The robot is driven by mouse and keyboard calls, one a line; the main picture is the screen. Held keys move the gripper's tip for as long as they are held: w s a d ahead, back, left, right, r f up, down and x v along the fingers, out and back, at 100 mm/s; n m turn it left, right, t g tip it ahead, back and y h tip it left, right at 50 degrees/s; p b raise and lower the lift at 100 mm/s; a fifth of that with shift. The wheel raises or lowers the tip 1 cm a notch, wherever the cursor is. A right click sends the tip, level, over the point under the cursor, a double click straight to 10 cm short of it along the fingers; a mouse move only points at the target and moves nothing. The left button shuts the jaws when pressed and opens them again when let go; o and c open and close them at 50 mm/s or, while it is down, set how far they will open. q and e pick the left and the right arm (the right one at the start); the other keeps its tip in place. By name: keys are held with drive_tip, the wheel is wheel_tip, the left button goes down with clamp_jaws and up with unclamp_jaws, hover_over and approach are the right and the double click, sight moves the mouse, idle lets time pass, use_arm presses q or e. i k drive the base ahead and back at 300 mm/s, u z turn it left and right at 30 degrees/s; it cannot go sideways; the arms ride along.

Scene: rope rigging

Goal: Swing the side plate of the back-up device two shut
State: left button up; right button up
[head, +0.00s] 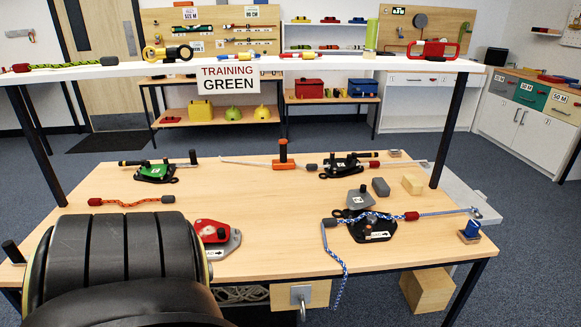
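A black device (376,230) with a small white label lies at the front right of the table; the label is too small to read, so I cannot confirm it is back-up device two. Its grey side plate (359,200) stands swung away towards the back, leaving the black body uncovered. A blue-and-white rope (335,256) runs across the device and hangs over the front edge; on the right it joins a red sleeve (411,216) and a grey-blue line. Neither of my grippers is in view. A large dark part of mine covers the front left of the table.
A green device (155,172) and another black device (341,168) lie behind. Grey (381,187) and wooden (412,184) blocks are close by on the right. A raised white beam (340,63) spans the back.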

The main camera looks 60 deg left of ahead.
sight(357, 199)
drive_tip(key=u, duration=2)
